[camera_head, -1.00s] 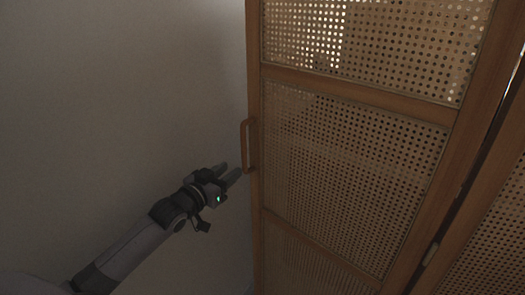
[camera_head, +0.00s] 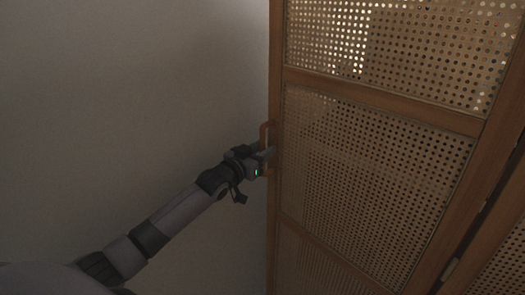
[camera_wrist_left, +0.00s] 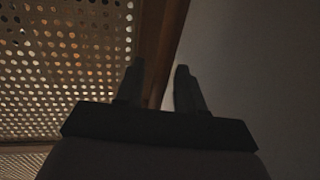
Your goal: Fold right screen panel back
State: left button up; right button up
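The screen panel (camera_head: 375,150) has a wooden frame and perforated cane infill, and fills the right of the head view. Its wooden handle (camera_head: 264,132) sits on the left edge stile. My left gripper (camera_head: 268,155) is at the handle, its fingers overlapping the handle's lower part. In the left wrist view the two fingers (camera_wrist_left: 159,85) are apart, with the panel's wooden edge (camera_wrist_left: 162,45) behind and between them. The handle is not clear there, and I cannot tell whether the fingers touch it. My right gripper is not in view.
A second perforated panel (camera_head: 500,265) adjoins at the lower right, joined near a metal hinge (camera_head: 450,268). A plain grey wall (camera_head: 130,100) is behind my left arm.

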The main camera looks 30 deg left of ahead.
pick_arm(q)
jog(key=shift+w, duration=0.15)
grip_shut()
